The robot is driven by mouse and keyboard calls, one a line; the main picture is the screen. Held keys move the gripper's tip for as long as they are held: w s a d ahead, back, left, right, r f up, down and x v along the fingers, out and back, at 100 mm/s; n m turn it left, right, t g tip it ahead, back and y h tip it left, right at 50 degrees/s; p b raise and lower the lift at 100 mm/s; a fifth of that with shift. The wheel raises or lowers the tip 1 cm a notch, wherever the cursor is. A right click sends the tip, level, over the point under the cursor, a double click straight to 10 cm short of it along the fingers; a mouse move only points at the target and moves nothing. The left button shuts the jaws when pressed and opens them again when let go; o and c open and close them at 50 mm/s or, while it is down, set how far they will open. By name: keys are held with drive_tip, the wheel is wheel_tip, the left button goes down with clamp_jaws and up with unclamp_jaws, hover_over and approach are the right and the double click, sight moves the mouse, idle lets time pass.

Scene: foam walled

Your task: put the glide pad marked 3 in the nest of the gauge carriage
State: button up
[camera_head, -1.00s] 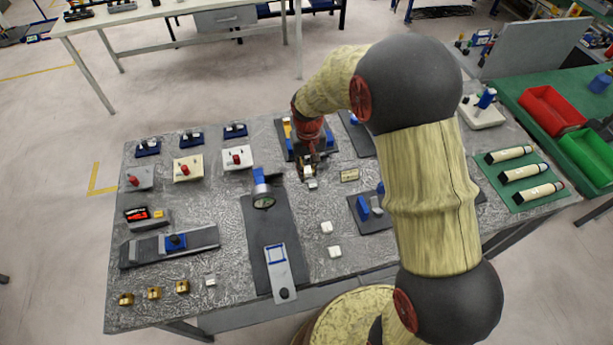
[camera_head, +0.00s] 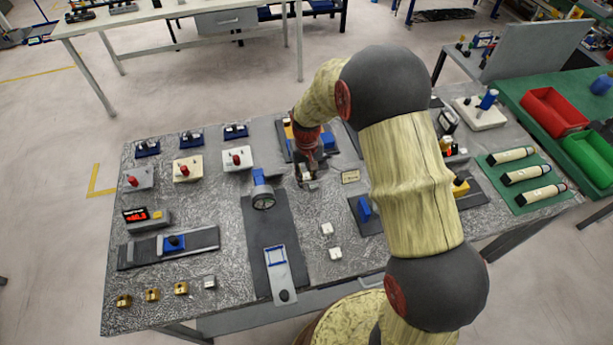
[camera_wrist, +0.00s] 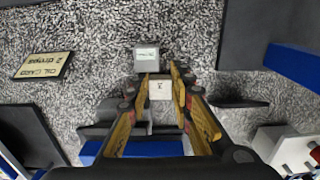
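My gripper (camera_head: 308,181) is low over the back middle of the bench. In the wrist view its yellow-faced fingers (camera_wrist: 162,73) stand on both sides of a small white pad (camera_wrist: 160,90) with a dark mark I cannot read surely. Whether the fingers press on it I cannot tell. A labelled light grey block (camera_wrist: 147,60) lies just beyond the fingertips. The gauge carriage (camera_head: 283,280) is a light grey slide with a blue-edged square nest (camera_head: 276,256), which looks empty. It lies on a dark base below the dial gauge (camera_head: 263,200).
Two white pads (camera_head: 326,228) (camera_head: 335,253) lie right of the gauge base, and another small pale block (camera_head: 209,282) lies left of it. A yellowish card (camera_head: 350,177) lies right of my gripper. Dark fixtures with blue parts (camera_head: 364,209) stand near my arm.

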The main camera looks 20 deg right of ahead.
drive_tip(key=o, duration=0.5)
drive_tip(key=shift+c, duration=0.2)
